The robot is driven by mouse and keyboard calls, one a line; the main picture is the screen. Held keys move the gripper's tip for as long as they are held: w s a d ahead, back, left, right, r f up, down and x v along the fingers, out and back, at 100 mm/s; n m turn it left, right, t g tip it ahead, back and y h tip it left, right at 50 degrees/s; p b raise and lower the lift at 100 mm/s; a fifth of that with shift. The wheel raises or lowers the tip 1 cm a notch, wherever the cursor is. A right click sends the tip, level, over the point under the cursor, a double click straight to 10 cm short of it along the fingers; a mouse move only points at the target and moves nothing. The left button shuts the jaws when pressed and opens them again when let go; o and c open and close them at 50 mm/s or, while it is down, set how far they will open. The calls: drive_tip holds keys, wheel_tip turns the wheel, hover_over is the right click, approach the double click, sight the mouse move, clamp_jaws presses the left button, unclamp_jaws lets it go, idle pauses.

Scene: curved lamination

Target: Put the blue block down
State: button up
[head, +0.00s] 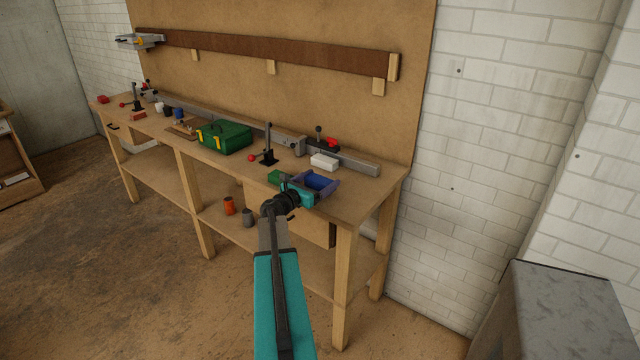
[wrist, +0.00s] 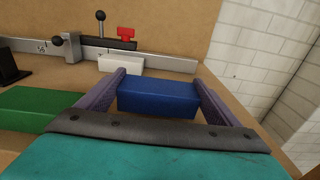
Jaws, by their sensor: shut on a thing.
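The blue block (wrist: 158,97) sits between the two fingers of my gripper (wrist: 160,90) in the wrist view. My gripper is shut on it. In the head view the blue block (head: 315,181) and my gripper (head: 318,186) are over the right end of the wooden workbench (head: 375,186). I cannot tell whether the block's underside touches the bench top.
A white block (head: 324,162) lies behind the blue block, near a long metal rail (head: 350,165). A green block (head: 274,177) is to the left of my gripper. A green toolbox (head: 224,137) and a black clamp (head: 269,150) stand further left. Bare bench top shows at the right end.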

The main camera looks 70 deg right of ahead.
drive_tip(key=shift+f, duration=0.8)
drive_tip(key=shift+f, duration=0.2)
drive_tip(key=o, duration=1)
drive_tip(key=shift+r, duration=0.15)
drive_tip(key=shift+b+v, duration=1.1)
drive_tip(key=shift+v, duration=4.9)
